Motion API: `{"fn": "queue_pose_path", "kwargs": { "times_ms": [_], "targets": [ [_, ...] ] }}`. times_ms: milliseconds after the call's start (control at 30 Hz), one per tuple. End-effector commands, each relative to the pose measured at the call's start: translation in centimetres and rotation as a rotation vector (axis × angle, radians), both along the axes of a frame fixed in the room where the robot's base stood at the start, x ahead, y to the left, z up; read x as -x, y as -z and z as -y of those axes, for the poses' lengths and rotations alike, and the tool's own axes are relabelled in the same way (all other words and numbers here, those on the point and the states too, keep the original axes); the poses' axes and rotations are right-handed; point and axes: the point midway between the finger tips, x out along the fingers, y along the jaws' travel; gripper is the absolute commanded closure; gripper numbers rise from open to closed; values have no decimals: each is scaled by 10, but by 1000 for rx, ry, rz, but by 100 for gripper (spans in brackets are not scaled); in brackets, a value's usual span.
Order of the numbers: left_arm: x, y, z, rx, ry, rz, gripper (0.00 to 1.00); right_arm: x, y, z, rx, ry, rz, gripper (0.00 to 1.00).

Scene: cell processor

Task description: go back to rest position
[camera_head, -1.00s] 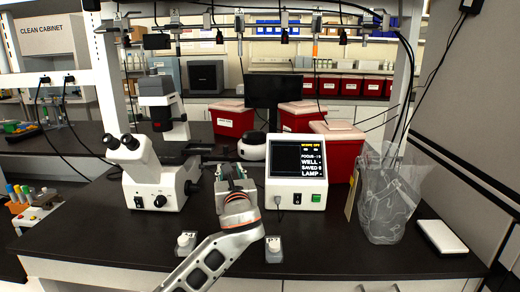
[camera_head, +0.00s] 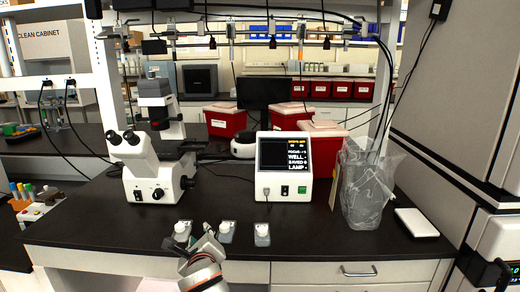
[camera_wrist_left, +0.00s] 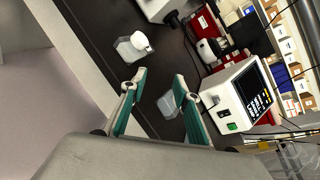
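My left gripper (camera_head: 203,240) is at the front edge of the bench, low in the head view. In the left wrist view the gripper (camera_wrist_left: 160,84) shows two teal-lined fingers apart with nothing between them. Beyond the fingers sit two small clear flasks with white caps, one flask (camera_wrist_left: 130,50) upper left and another (camera_wrist_left: 171,103) partly behind a fingertip. My right gripper is not in view.
A white microscope (camera_head: 146,172) stands left, and a white box with a black screen (camera_head: 284,170) stands at the middle. Three small containers line the front: left (camera_head: 182,230), middle (camera_head: 226,232), right (camera_head: 262,234). A clear bag (camera_head: 368,190) stands right.

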Motion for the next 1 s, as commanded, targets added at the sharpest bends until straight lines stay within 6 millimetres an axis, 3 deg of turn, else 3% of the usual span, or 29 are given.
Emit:
{"fn": "queue_pose_path", "kwargs": {
  "times_ms": [33, 200, 400, 500, 700, 967, 1000],
  "targets": [
    [21, 25, -14, 94, -41, -25, 69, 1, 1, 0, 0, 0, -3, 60],
    [93, 88, -60, 439, -224, -67, 69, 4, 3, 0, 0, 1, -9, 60],
    [189, 139, -115, 783, -486, -72, 69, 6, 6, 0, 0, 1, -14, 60],
    [231, 152, -137, 909, -606, -57, 69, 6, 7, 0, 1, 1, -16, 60],
    [292, 161, -168, 1069, -782, -17, 69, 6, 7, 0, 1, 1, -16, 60],
    [352, 160, -195, 1204, -953, 42, 69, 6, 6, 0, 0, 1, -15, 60],
    [350, 166, -191, 1228, -951, 38, 69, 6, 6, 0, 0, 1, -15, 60]
  ]
}}
